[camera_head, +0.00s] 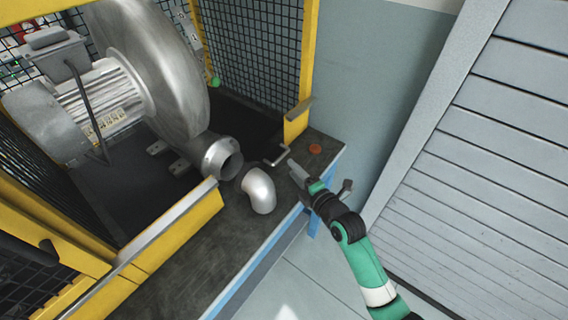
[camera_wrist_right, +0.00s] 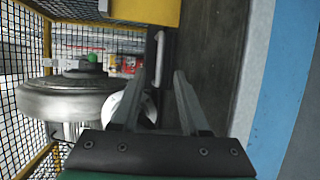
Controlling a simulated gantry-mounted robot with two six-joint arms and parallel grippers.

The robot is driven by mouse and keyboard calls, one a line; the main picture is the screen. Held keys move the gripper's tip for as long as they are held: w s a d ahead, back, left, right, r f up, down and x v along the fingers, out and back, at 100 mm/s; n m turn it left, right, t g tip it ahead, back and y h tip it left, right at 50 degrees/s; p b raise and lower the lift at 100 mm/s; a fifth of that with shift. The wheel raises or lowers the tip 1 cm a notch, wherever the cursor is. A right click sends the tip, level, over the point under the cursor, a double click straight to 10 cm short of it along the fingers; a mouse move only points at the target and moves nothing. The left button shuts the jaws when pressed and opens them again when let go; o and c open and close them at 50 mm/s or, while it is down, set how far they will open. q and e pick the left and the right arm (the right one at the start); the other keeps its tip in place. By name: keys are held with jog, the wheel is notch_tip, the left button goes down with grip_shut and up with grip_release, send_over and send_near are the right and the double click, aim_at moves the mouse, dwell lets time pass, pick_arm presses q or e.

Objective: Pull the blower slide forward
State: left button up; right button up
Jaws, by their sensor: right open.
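The blower (camera_head: 160,75) is a large grey metal housing with a motor and an open round outlet, standing inside a yellow mesh cage. A thin metal handle (camera_head: 278,158) shows at the cage's front opening, just right of the outlet; I take it to be the slide's handle. It also shows as a pale bar in the right wrist view (camera_wrist_right: 157,58). My right gripper (camera_head: 319,180) is open and empty over the bench's front edge, a little to the right of the handle and apart from it. In the right wrist view the handle lies beyond the fingertips (camera_wrist_right: 161,80). My left gripper is not in view.
A silver elbow pipe (camera_head: 260,191) lies on the dark bench top (camera_head: 205,270) between the outlet and my right gripper. A small orange disc (camera_head: 315,149) lies near the bench corner. Yellow cage posts (camera_head: 297,85) flank the opening. A grey slatted shutter (camera_head: 500,150) stands at the right.

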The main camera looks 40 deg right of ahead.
aim_at(282, 158)
jog(key=b+x, duration=0.1)
jog(key=x, duration=0.1)
jog(key=b+x, duration=0.1)
jog(key=x, duration=0.2)
jog(key=shift+w+d+f, duration=0.1)
jog(key=shift+w+f, duration=0.15)
jog(key=shift+w+d+r, duration=0.1)
jog(key=shift+w+d, duration=0.05)
jog(key=shift+w, duration=0.45)
jog(key=shift+c, duration=0.2)
grip_shut()
dwell(0.4)
